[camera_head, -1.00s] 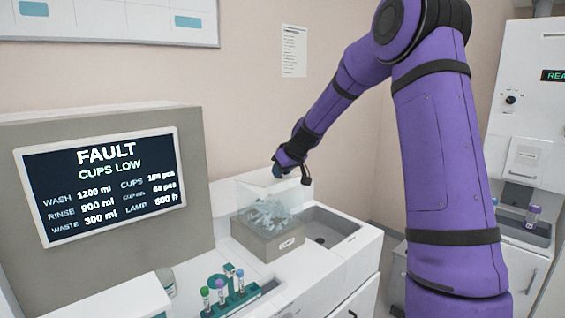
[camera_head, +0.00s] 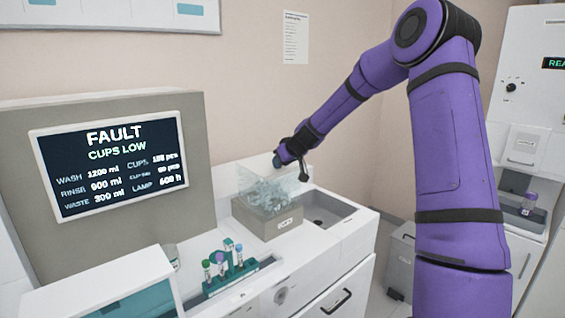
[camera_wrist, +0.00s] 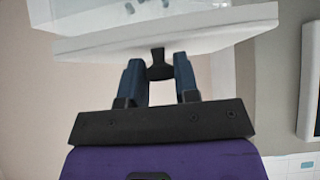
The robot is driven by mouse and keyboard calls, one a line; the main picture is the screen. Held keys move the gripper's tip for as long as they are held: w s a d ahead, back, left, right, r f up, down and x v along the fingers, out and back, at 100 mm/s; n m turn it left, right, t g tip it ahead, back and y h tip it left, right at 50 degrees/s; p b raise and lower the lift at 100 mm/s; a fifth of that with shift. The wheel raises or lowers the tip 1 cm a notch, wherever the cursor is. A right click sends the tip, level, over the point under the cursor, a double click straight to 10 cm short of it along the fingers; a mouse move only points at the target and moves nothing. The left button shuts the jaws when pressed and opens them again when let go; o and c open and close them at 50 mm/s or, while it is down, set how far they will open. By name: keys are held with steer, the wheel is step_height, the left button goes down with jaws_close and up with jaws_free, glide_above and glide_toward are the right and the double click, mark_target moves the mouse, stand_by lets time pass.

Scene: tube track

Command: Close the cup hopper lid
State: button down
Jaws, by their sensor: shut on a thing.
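The cup hopper (camera_head: 267,221) is a beige-grey box with a clear upper part, standing on the white counter beside a sink. Pale cups (camera_head: 268,196) lie heaped inside. My gripper (camera_head: 279,160) is at the hopper's top rear. In the wrist view, its two blue-black fingers (camera_wrist: 158,68) are shut on a dark handle (camera_wrist: 160,71) at the edge of a white slab (camera_wrist: 100,41), apparently the lid. Clear walls show beyond the slab. The lid's outline is faint in the head view, and its exact angle is hard to tell.
The sink (camera_head: 322,208) lies right of the hopper. A teal rack with capped tubes (camera_head: 229,264) stands in front. A screen (camera_head: 110,166) reading "FAULT, CUPS LOW" is at left. A wall rises behind the counter. Another white machine (camera_head: 520,150) stands far right.

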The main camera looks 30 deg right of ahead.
steer(key=shift+s+f, duration=0.25)
steer(key=shift+f, duration=0.3)
steer(key=c, duration=0.9)
jaws_free()
steer(key=shift+d, duration=0.1)
steer(key=shift+r, duration=0.1)
steer(key=shift+s+r, duration=0.2)
steer(key=v, duration=1)
steer(key=shift+w+d+r, duration=0.15)
steer(key=shift+d+r, duration=0.05)
steer(key=shift+r, duration=0.3)
